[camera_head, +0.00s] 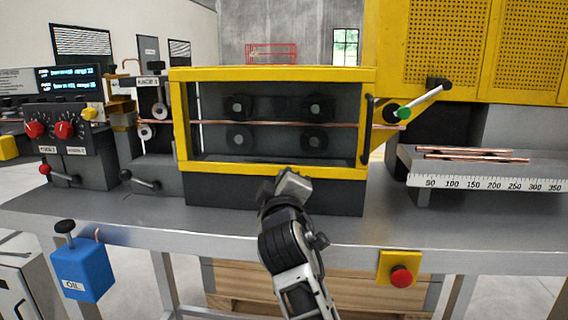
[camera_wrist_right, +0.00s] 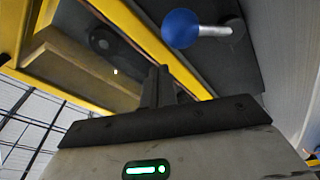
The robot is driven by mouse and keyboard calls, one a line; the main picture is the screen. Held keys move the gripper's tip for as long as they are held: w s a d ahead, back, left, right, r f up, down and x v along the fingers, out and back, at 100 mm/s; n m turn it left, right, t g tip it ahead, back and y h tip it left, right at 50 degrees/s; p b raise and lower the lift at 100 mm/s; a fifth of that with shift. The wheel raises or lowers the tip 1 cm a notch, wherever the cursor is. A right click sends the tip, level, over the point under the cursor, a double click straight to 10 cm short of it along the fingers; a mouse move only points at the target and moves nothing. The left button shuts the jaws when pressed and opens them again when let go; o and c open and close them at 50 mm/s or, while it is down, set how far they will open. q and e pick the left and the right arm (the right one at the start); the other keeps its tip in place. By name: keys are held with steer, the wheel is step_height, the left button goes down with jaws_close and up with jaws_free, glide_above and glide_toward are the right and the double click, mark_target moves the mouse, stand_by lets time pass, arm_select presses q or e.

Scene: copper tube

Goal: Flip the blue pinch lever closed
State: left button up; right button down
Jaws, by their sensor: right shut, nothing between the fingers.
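The blue pinch lever shows in the right wrist view as a blue ball knob (camera_wrist_right: 181,28) on a short metal rod (camera_wrist_right: 214,30). The rod runs right to a grey round pivot on a dark panel. In the head view I cannot make the lever out; my right arm may cover it. My right gripper (camera_wrist_right: 160,72) is shut and empty, its fingers pointing toward the yellow frame edge, below and left of the blue knob and apart from it in the picture. In the head view the right gripper (camera_head: 290,182) is in front of the yellow-framed box's lower edge. My left gripper is not in view.
The yellow-framed box (camera_head: 270,75) holds several rollers with a copper tube (camera_head: 225,123) running through. A green-knobbed lever (camera_head: 404,113) is to its right. A black-knobbed lever (camera_head: 140,181) is to its left. A red stop button (camera_head: 401,276) is on the table front.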

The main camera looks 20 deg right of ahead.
steer(key=s+a+r, duration=0.5)
steer(key=s+r, duration=0.4)
steer(key=s, duration=0.3)
steer(key=shift+s+r+p, duration=0.15)
steer(key=shift+s+p, duration=0.15)
steer(key=shift+s, duration=0.1)
steer(key=shift+a, duration=0.1)
